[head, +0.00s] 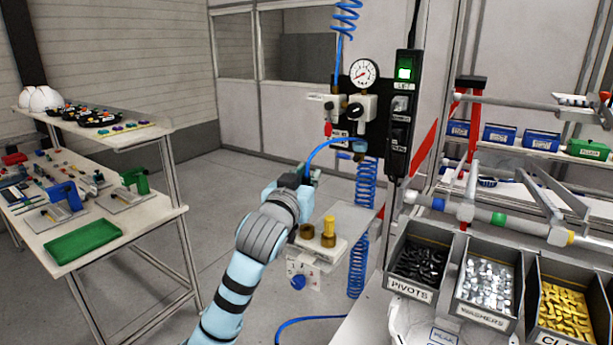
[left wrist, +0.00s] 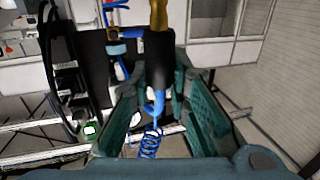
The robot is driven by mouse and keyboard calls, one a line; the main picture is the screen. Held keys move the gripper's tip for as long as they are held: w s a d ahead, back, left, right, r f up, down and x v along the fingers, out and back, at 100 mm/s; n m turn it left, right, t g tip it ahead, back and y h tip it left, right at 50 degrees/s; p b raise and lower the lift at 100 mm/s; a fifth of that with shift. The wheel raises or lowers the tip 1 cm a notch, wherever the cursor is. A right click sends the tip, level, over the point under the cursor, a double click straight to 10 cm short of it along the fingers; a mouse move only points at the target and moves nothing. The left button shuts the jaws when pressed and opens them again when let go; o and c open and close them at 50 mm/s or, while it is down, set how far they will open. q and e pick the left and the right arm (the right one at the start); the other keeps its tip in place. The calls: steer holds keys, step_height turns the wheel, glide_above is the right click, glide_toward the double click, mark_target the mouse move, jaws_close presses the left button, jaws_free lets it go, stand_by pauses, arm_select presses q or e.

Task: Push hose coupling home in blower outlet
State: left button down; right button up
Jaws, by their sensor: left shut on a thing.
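My left gripper (head: 304,176) is shut around a slim piece at the end of a blue hose, which I take for the hose coupling. The blue hose (head: 322,149) arcs from my gripper up to the black panel, near a blue-collared fitting (head: 359,146). That fitting also shows in the left wrist view (left wrist: 117,49). I cannot tell which opening is the blower outlet. My right gripper is out of view.
A small shelf (head: 350,218) below the panel carries a brass ring (head: 307,231) and a brass fitting with a yellow top (head: 329,231). A coiled blue hose (head: 366,185) hangs beside it. Part bins (head: 417,264) stand at right. A workbench (head: 115,240) stands at left.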

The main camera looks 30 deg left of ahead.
arm_select(q)
step_height(320, 180, down, 6)
steer(key=b, duration=0.3)
steer(key=shift+r, duration=0.25)
steer(key=shift+f+b, duration=0.55)
steer(key=shift+f, duration=0.55)
steer(key=shift+s, duration=0.1)
steer(key=c, duration=1.4)
jaws_free()
steer(key=shift+c, duration=0.2)
steer(key=shift+s+d, duration=0.1)
steer(key=v, duration=0.7)
